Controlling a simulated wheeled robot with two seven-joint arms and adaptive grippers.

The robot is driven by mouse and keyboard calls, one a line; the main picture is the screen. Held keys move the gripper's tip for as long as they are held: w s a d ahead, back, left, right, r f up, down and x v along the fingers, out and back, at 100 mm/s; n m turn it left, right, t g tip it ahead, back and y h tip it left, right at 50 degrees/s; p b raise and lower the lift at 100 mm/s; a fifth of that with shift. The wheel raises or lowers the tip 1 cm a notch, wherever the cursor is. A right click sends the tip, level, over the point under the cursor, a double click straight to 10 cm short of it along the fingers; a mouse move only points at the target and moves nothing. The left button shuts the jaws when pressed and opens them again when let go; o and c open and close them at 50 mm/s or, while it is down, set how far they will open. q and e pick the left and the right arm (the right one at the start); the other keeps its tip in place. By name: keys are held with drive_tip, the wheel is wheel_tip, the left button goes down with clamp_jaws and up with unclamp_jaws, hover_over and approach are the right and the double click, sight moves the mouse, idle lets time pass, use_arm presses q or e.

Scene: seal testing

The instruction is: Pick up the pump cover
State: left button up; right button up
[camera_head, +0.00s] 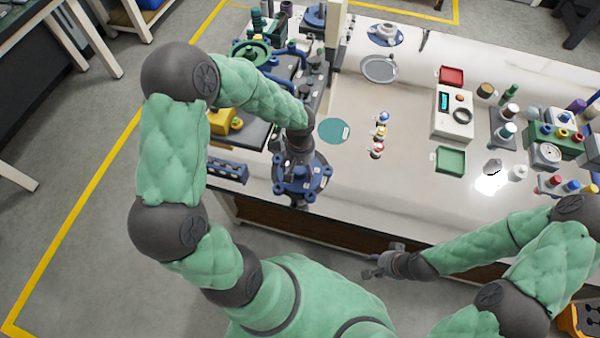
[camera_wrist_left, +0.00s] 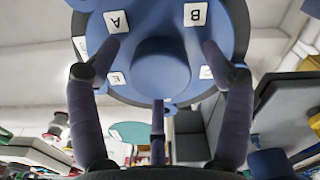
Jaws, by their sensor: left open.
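The pump cover (camera_head: 318,186) is a blue round flange with lugs and white labels, at the front left edge of the table in the head view. It fills the top of the left wrist view (camera_wrist_left: 130,25), with letters A, B, C and E and a raised round hub. My left gripper (camera_head: 298,160) is above the cover in the head view. In the wrist view its dark fingers (camera_wrist_left: 160,75) are spread around the hub and open; contact cannot be told. My right gripper (camera_head: 377,266) hangs in front of the table edge, empty, with its fingers apart.
A teal disc (camera_head: 333,131) lies right of the cover, near small coloured bottles (camera_head: 380,130). A blue rack (camera_head: 229,168) stands to the left. A grey round plate (camera_head: 378,68), red tray (camera_head: 451,75) and green tray (camera_head: 450,160) are farther away. The front middle of the table is clear.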

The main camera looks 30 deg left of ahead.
use_arm(q)
drive_tip(key=shift+r, duration=0.1)
drive_tip(key=shift+c, duration=0.3)
clamp_jaws()
